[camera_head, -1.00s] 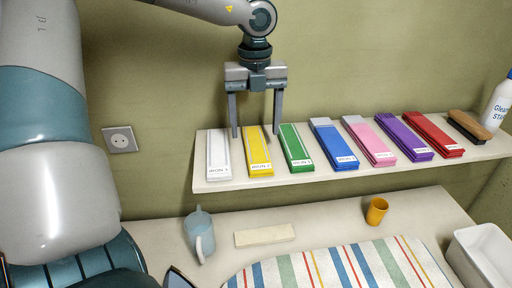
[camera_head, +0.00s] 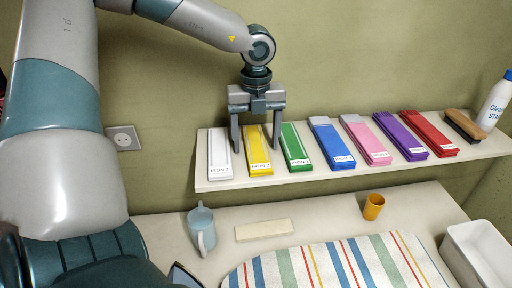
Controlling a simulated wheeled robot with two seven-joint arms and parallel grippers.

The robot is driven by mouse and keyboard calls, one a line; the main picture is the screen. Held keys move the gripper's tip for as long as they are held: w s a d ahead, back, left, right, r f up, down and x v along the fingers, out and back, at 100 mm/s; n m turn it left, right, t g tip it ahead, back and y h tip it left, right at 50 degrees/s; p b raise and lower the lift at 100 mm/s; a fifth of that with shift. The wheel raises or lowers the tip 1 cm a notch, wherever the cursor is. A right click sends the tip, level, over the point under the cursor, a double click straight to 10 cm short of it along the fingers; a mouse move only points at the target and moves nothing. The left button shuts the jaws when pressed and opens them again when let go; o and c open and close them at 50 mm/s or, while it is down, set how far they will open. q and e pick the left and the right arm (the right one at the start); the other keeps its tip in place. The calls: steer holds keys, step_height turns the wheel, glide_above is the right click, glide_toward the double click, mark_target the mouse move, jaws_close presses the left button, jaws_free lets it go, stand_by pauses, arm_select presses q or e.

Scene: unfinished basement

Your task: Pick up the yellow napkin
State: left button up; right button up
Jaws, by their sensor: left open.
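The yellow napkin (camera_head: 258,152) lies folded flat on the wall shelf, second from the left in a row of folded napkins, with a white label at its front end. My left gripper (camera_head: 256,147) comes down from above with its fingers pointing down, open. One finger shows on each side of the yellow napkin, close to the white napkin (camera_head: 219,155) on the left and the green napkin (camera_head: 295,147) on the right. Whether the fingertips touch the shelf is hard to tell. My right gripper is not in view.
The shelf (camera_head: 350,177) also holds blue, pink, purple and red napkins, a brush (camera_head: 465,125) and a spray bottle (camera_head: 494,103). Below, a table holds a light blue watering can or jug (camera_head: 201,229), a cream block (camera_head: 264,229), an orange cup (camera_head: 373,207), a striped ironing surface (camera_head: 340,265) and a white bin (camera_head: 478,253).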

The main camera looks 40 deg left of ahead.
arm_select(q)
steer(key=shift+c, duration=0.7)
steer(key=c, duration=1)
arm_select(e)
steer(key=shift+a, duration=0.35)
arm_select(q)
steer(key=shift+r, duration=0.1)
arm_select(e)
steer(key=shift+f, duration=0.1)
arm_select(q)
steer(key=shift+w+r+b, duration=0.1)
steer(key=shift+r+b, duration=0.4)
steer(key=shift+r, duration=0.3)
step_height(320, 180, up, 11)
steer(key=b, duration=0.4)
step_height(320, 180, up, 14)
steer(key=b, duration=0.3)
glide_above(256, 145)
steer(key=shift+r, duration=0.65)
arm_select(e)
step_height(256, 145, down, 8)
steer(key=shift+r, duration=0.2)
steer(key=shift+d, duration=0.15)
